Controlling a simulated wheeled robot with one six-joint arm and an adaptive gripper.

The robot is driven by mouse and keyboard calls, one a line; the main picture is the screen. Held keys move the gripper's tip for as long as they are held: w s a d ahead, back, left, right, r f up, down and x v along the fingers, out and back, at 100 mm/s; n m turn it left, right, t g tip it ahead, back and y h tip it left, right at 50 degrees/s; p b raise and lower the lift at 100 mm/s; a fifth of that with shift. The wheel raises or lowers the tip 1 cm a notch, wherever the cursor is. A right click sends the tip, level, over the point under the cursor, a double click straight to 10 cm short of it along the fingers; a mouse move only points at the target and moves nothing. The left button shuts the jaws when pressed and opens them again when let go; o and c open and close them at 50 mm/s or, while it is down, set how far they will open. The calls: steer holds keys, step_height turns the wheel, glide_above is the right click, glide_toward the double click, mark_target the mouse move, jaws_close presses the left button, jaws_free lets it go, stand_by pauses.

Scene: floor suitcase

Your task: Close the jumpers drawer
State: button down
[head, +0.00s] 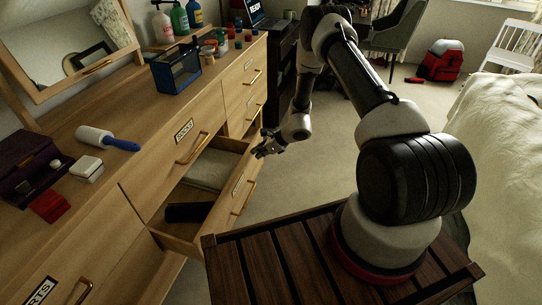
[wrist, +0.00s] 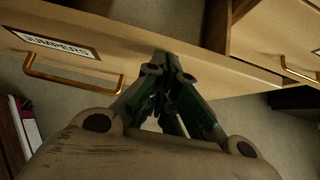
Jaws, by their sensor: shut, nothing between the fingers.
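The jumpers drawer stands pulled out of the wooden dresser; its front panel (head: 241,196) faces right in the head view. In the wrist view its front (wrist: 140,58) carries a JUMPERS label (wrist: 52,43) and a brass handle (wrist: 75,87). Inside lie a folded grey garment (head: 212,168) and a dark rolled item (head: 188,212). My gripper (head: 262,152) is shut and empty, at the far end of the drawer front. In the wrist view, the fingertips (wrist: 166,62) overlap the front panel, right of the handle; I cannot tell whether they touch it.
The socks drawer (head: 178,155) above is shut. On the dresser top are a lint roller (head: 108,139), a blue mesh box (head: 177,70) and bottles (head: 180,20). A bed (head: 505,150) stands at right. Carpet (head: 300,185) lies clear beside the drawer.

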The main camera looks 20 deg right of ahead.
steer(key=w+a, duration=0.8)
steer(key=a, duration=0.4)
steer(key=shift+w, duration=0.4)
